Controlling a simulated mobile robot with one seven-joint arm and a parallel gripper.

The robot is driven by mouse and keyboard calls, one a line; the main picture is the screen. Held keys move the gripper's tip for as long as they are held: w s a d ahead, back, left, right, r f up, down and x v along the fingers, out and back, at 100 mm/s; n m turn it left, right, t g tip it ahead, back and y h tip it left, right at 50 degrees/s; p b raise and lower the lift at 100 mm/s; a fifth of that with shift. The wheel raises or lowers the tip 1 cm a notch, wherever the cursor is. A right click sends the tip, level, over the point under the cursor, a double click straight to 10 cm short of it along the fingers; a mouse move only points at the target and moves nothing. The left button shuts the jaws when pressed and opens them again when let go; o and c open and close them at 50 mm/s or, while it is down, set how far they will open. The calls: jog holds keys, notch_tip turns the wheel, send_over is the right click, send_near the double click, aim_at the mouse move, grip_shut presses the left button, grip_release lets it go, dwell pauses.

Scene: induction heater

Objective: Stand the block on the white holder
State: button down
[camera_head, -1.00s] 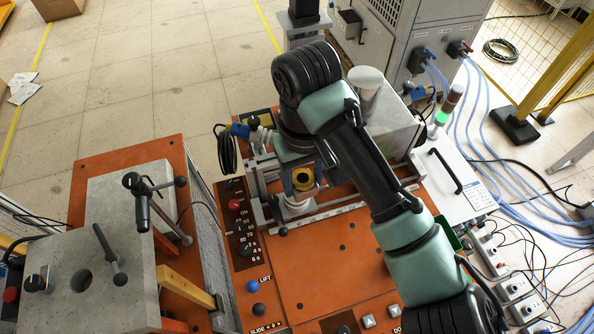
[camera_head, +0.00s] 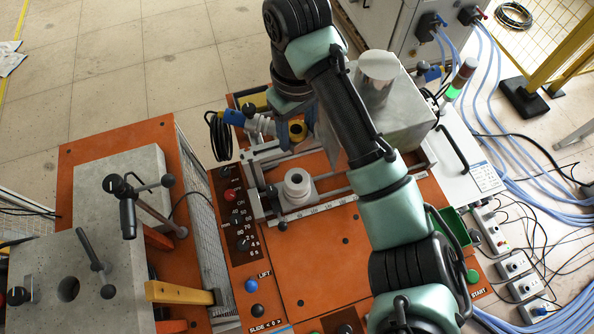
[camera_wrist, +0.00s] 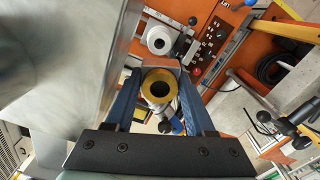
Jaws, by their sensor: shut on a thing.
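The white holder (camera_head: 297,183) is a short round post with a hole in its top, on a pale base on the slide of the orange bench. It also shows in the wrist view (camera_wrist: 158,41), near the top. My gripper (camera_head: 294,132) is shut on a yellow block (camera_head: 298,130), held above the bench and farther back than the holder. In the wrist view the block (camera_wrist: 158,86) sits between the two blue fingers, its dark round hole facing the camera. The block is apart from the holder. Its lower side is hidden.
A grey metal box (camera_head: 395,115) with a cylinder on top stands close right of my gripper. Metal rails (camera_head: 345,200) and a control panel (camera_head: 235,215) surround the holder. A concrete block with black handles (camera_head: 125,195) stands left. The front orange surface is clear.

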aim_at(297, 144)
notch_tip(297, 144, down, 16)
jog(key=shift+f+p, duration=0.25)
jog(key=shift+p, duration=0.05)
jog(key=shift+f, duration=0.1)
jog(key=shift+f, duration=0.15)
jog(key=c, duration=0.5)
grip_release()
notch_tip(297, 144, up, 13)
jog(key=shift+f+b, duration=0.2)
jog(key=shift+b, duration=0.75)
